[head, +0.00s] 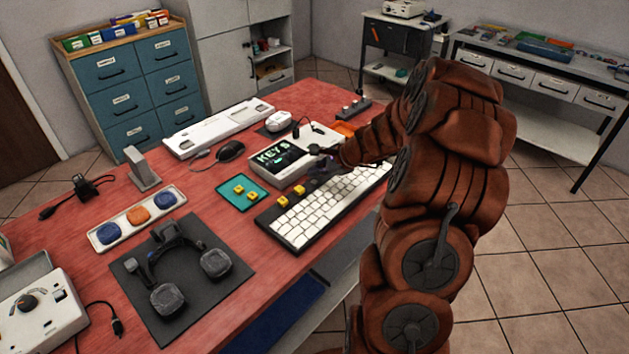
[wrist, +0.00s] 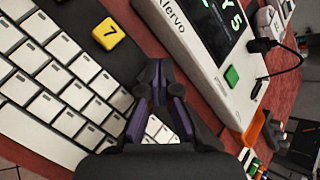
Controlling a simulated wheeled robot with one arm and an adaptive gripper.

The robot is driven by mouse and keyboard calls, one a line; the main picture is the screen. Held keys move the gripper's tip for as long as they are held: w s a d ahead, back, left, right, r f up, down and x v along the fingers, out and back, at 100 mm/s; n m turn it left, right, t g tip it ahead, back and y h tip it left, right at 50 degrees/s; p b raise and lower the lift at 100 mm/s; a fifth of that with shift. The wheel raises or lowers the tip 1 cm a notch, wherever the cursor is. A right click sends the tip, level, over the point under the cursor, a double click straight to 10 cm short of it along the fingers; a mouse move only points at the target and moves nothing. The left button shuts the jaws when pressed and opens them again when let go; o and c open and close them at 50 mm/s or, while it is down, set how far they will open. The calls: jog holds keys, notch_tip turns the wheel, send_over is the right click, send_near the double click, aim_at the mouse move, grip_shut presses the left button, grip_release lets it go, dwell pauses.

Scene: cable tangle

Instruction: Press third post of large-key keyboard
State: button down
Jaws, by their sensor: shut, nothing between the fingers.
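A keyboard with large white keys (head: 318,215) lies along the front edge of the red table; it fills the left of the wrist view (wrist: 62,72). Two yellow keycaps (head: 283,201) sit on the dark strip along its back edge. In the wrist view one yellow keycap marked 7 (wrist: 109,33) shows. I cannot make out the bare posts. My gripper (wrist: 158,70) is shut and empty, above the back part of the keyboard, to the right of the 7 keycap in the wrist view. In the head view my gripper (head: 322,166) is small and partly hidden by my arm.
A white box with a lit display (head: 272,156) stands right behind the keyboard, close to my gripper. A teal tray (head: 233,204) holds yellow keycaps. An orange bin (head: 345,130), a black mouse (head: 231,151) and a headset on a dark mat (head: 225,300) are also on the table.

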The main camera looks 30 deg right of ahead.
aim_at(316, 182)
jog(key=shift+r+p, duration=1.75)
jog(key=shift+r, duration=0.55)
